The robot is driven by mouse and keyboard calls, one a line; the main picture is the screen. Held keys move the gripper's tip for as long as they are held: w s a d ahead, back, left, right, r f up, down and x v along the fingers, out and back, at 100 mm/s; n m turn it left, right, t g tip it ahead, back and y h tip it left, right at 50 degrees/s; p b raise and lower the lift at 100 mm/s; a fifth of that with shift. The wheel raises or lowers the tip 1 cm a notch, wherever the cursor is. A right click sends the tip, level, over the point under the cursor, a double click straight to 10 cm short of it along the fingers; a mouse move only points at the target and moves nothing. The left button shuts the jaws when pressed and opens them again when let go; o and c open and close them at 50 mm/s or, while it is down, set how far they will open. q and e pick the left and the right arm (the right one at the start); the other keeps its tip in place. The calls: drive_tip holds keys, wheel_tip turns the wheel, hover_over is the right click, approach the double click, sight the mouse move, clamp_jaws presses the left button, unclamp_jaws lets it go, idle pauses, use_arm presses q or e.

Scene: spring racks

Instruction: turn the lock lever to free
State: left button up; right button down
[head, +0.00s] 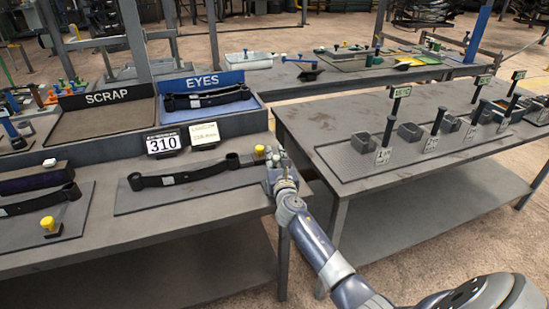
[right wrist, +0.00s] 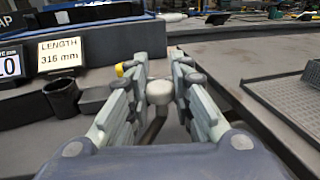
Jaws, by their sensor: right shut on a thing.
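In the right wrist view my right gripper (right wrist: 160,88) is closed around a pale round knob on a dark stem, which looks like the lock lever (right wrist: 159,93). In the head view the right gripper (head: 279,166) is at the right end of a grey plate, at the table's right edge. My fingers hide most of the lever there, so its angle is hard to tell. A yellow knob (head: 259,150) stands just left of the gripper; it also shows in the right wrist view (right wrist: 120,70). My left gripper is in neither view.
A dark leaf spring (head: 180,177) lies on the grey plate (head: 135,204). Behind it are a 310 display (head: 162,143), a length card (head: 204,134), and the SCRAP (head: 100,122) and EYES (head: 262,103) trays. A second table (head: 410,175) with upright posts stands right, across a gap.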

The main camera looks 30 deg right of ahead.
drive_tip(key=m+h, duration=0.1)
drive_tip(key=s+m+g+h+b, duration=0.1)
drive_tip(key=g+h, duration=0.1)
drive_tip(key=shift+s+d+f+m+h, duration=0.2)
drive_tip(key=shift+f+m+h, duration=0.1)
drive_tip(key=shift+m, duration=0.1)
drive_tip(key=m+g+h, duration=0.1)
drive_tip(key=s+m+g+h+b, duration=0.1)
drive_tip(key=g, duration=0.1)
drive_tip(key=m+g+h, duration=0.1)
drive_tip(key=h, duration=0.1)
drive_tip(key=shift+s+d+m+b, duration=0.3)
drive_tip(key=shift+s+d, duration=0.05)
drive_tip(key=shift+s, duration=0.05)
drive_tip(key=s+m+g+h, duration=0.1)
drive_tip(key=g, duration=0.1)
drive_tip(key=s+m+g+h+b, duration=0.1)
drive_tip(key=m+g, duration=0.1)
drive_tip(key=m+g+b, duration=0.1)
drive_tip(key=g, duration=0.2)
drive_tip(key=shift+s+r+m+h, duration=0.1)
drive_tip(key=shift+s+m+h, duration=0.3)
drive_tip(key=shift+g+b, duration=0.3)
drive_tip(key=shift+s, duration=0.1)
drive_tip(key=c, duration=1.5)
unclamp_jaws()
drive_tip(key=shift+o, duration=0.3)
drive_tip(key=shift+a+r, duration=0.1)
drive_tip(key=shift+a, duration=0.05)
